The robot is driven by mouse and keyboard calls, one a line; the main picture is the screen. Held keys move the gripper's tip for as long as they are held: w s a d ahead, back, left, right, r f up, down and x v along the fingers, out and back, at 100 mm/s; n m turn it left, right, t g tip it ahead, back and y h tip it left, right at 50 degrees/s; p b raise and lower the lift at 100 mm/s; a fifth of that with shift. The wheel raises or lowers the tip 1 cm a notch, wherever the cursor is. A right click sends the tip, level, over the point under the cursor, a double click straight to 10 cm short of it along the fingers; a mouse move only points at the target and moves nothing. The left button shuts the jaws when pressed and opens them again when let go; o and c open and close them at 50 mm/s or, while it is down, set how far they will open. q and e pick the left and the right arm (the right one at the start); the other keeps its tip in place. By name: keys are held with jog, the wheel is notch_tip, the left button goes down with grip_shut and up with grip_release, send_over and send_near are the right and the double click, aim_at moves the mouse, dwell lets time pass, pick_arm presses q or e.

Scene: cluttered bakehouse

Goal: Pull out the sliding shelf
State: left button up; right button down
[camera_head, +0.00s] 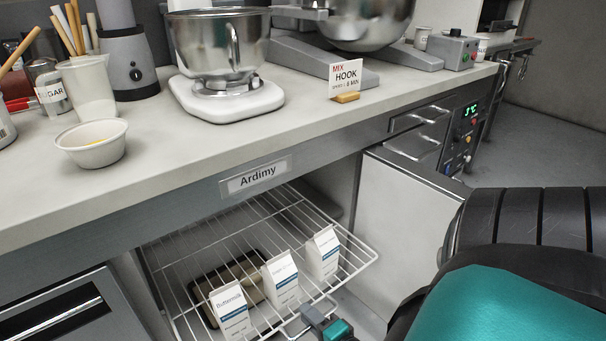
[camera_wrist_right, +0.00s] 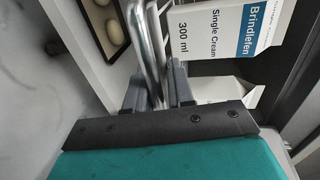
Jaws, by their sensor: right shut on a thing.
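The sliding shelf is a white wire rack (camera_head: 352,262) under the counter, below a label reading "Ardimy". Its front edge sticks out past the counter front. My right gripper (camera_head: 318,322) is at the shelf's front edge, shut on the wire handle (camera_wrist_right: 151,55), which shows between the fingers in the right wrist view (camera_wrist_right: 158,95). Three white cartons stand on the rack: a buttermilk carton (camera_head: 231,310), a middle carton (camera_head: 281,277) and a right carton (camera_head: 323,252). A dark tray (camera_head: 204,288) with pale round pieces lies behind them. My left gripper is not in view.
An open cabinet door (camera_head: 405,215) stands right of the rack. The counter (camera_head: 300,115) above holds a mixer (camera_head: 224,90), a small bowl (camera_head: 92,143) and a sign (camera_head: 346,77). A dark-windowed appliance (camera_head: 60,310) is at lower left.

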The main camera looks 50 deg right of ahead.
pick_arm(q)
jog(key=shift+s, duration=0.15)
pick_arm(e)
jog(key=shift+s+a+f, duration=0.1)
jog(key=shift+s+f, duration=0.25)
jog(key=shift+s, duration=0.15)
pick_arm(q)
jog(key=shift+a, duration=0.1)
pick_arm(e)
jog(key=c, duration=1.2)
grip_release()
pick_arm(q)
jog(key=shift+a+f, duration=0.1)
pick_arm(e)
jog(key=shift+o, duration=0.2)
jog(key=shift+w, duration=0.1)
jog(key=shift+r, duration=0.15)
pick_arm(q)
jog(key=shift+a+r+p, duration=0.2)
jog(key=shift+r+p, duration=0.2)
jog(key=shift+p, duration=0.5)
pick_arm(e)
jog(key=v, duration=0.7)
jog(key=shift+s, duration=0.2)
